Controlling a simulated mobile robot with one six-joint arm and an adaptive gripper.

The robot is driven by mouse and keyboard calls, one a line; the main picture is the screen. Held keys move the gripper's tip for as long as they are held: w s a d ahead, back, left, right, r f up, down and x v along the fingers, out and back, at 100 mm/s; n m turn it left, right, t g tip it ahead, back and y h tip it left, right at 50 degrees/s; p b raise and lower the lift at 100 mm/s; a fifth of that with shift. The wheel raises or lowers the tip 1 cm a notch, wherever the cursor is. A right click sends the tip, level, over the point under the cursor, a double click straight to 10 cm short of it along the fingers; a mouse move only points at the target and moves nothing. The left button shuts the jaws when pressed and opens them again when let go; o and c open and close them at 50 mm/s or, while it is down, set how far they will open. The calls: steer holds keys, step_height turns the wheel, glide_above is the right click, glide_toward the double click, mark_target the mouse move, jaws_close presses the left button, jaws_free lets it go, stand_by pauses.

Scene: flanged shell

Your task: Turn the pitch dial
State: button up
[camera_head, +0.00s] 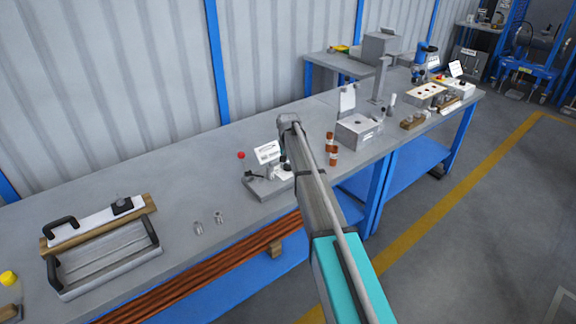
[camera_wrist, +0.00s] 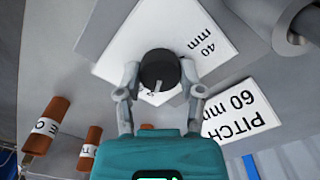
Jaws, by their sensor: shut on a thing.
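The pitch dial (camera_wrist: 159,66) is a round black knob with a pale mark on its front, set on a white plate (camera_wrist: 150,28) lettered "40 mm". My gripper (camera_wrist: 160,76) has one grey finger on each side of the dial and is shut on it. A white card reading "PITCH 60 mm" (camera_wrist: 240,112) shows upside down beside the right finger. In the head view my arm covers the gripper and the dial; a small fixture with a white card (camera_head: 267,152) shows just left of the arm.
Two brown cylinders with white labels (camera_wrist: 48,125) stand left of my gripper in the wrist view; brown ones (camera_head: 333,157) also show right of my arm. A grey box (camera_head: 358,131) stands farther right on the bench. A handled tray (camera_head: 100,262) sits at left.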

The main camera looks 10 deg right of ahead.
mark_target(288, 165)
steer(key=o, duration=1.2)
steer(key=shift+c, duration=0.2)
steer(key=shift+n, duration=0.5)
steer(key=n, duration=0.4)
steer(key=shift+n, duration=0.3)
steer(key=n, duration=0.6)
step_height(288, 165, up, 14)
steer(key=p, duration=1.4)
steer(key=s+f+m+b, duration=0.3)
steer(key=s+m, duration=0.3)
steer(key=s, duration=2.3)
steer(key=shift+s+a+f, duration=0.2)
steer(key=shift+a, duration=0.25)
